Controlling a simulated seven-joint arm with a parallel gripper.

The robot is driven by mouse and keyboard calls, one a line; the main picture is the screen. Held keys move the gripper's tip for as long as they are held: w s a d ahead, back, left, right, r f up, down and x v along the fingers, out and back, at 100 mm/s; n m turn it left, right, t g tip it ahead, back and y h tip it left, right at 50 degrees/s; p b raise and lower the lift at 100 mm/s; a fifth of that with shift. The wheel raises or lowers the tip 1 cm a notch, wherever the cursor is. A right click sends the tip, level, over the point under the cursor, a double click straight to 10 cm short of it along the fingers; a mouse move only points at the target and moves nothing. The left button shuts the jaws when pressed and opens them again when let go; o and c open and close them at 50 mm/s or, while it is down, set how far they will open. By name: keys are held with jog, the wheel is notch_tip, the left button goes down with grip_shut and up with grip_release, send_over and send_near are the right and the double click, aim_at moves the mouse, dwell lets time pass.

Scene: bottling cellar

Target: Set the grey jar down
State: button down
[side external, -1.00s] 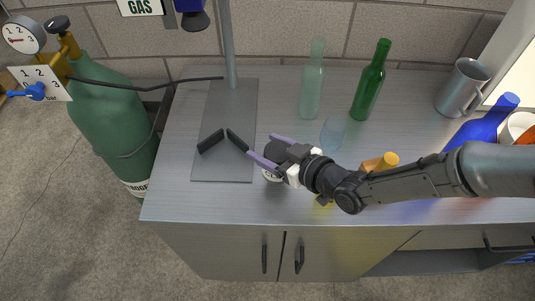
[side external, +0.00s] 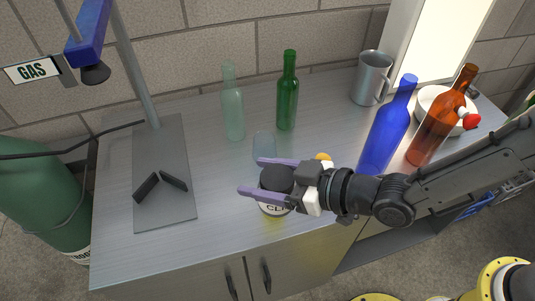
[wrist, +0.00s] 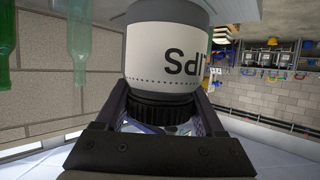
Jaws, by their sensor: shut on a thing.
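The grey jar (side external: 276,203) has a dark ribbed lid and a white label with dark lettering. In the wrist view the jar (wrist: 165,55) fills the upper middle, its lid towards my gripper. My gripper (wrist: 163,105) is shut on the jar at its lid, one finger on each side. In the side view my gripper (side external: 256,177) reaches in from the right over the front part of the grey worktop (side external: 225,225). The jar looks about upright. I cannot tell whether its base touches the worktop.
A clear blue glass (side external: 264,146) stands just behind the jar. Pale green (side external: 233,110) and dark green (side external: 287,95) bottles stand farther back. A blue bottle (side external: 386,130) and a brown bottle (side external: 437,120) stand right. A stand's base plate (side external: 165,200) lies left, with bare worktop between.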

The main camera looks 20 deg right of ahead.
notch_tip(320, 180, up, 12)
jog(key=shift+f, duration=0.15)
jog(key=w+d+r+m+t+h, duration=0.1)
jog(key=w+d+m+t+h, duration=0.1)
jog(key=w+d, duration=0.35)
jog(key=w+d+r+m+t+h, duration=0.1)
jog(key=w+d+m+h, duration=0.15)
jog(key=w, duration=0.65)
jog(key=w+d+f+m+h, duration=0.1)
jog(key=w+d+m+h, duration=0.5)
jog(key=d, duration=0.5)
jog(key=w+d+f+m+h, duration=0.1)
jog(key=w+d+m+h, duration=0.25)
jog(key=w+d, duration=0.65)
jog(key=shift+h, duration=0.3)
jog(key=shift+s+d+f, duration=0.15)
jog(key=shift+d+f, duration=0.1)
jog(key=shift+f, duration=3.8)
jog(key=shift+s+d+f, duration=0.15)
jog(key=shift+d+f, duration=0.05)
jog(key=shift+f, duration=3.8)
jog(key=shift+s+d+f, duration=0.15)
jog(key=shift+d+f, duration=0.1)
jog(key=shift+f, duration=3.8)
